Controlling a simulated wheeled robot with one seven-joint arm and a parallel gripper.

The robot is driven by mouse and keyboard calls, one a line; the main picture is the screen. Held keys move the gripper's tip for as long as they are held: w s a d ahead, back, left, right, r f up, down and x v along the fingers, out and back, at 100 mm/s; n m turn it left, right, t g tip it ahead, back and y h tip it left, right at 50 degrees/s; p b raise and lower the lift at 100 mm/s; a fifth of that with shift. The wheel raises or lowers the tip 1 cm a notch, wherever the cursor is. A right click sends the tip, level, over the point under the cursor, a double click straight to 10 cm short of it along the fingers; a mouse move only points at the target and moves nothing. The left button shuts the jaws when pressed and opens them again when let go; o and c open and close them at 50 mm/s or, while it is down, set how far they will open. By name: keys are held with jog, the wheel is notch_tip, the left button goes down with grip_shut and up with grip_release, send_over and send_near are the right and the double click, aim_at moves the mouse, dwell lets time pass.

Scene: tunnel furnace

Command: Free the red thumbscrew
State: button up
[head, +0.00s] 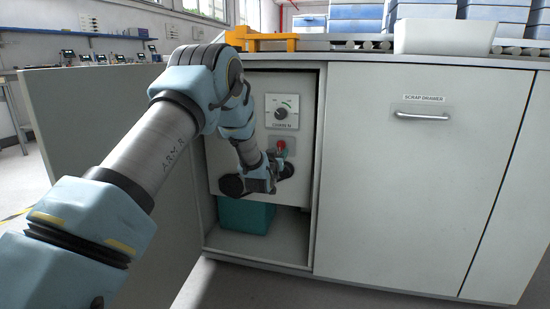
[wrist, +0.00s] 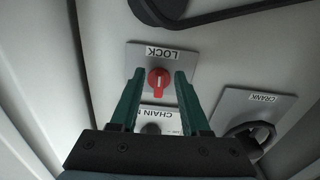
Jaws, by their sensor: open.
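The red thumbscrew (wrist: 158,82) sits on a light plate marked LOCK (wrist: 185,57), which appears upside down in the wrist view. It has a pale line on its face. In the head view the red thumbscrew (head: 281,145) shows on the panel inside the open cabinet, just above my gripper. My gripper (wrist: 158,74) is open, with its teal fingers on either side of the thumbscrew in the wrist picture. A gap shows on both sides. I cannot tell how far the fingertips are from the panel in depth.
A CHAIN N plate (head: 282,111) with a dial is above the lock. A CRANK plate (wrist: 258,110) with a dark handle is at right in the wrist view. A teal bin (head: 245,216) stands below the panel. The cabinet door (head: 100,120) is open at left.

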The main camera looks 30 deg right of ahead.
jog(key=p+v, duration=0.2)
jog(key=v, duration=0.7)
jog(key=shift+s+a, duration=0.25)
jog(key=a+n+g+y, duration=0.4)
jog(key=a+y, duration=0.4)
jog(key=a, duration=1.8)
jog(key=s+a+n+g+y, duration=0.35)
jog(key=s+a+g, duration=0.35)
jog(key=s+a, duration=1.2)
jog(key=w+d+p+v, duration=0.1)
jog(key=w+p+v, duration=0.2)
jog(key=p+v, duration=1.6)
jog(key=w+d+r+p+v, duration=0.1)
jog(key=w+p+v, duration=0.2)
jog(key=p+v, duration=1.6)
jog(key=shift+r+m+g, duration=0.3)
jog(key=shift+r+m, duration=0.05)
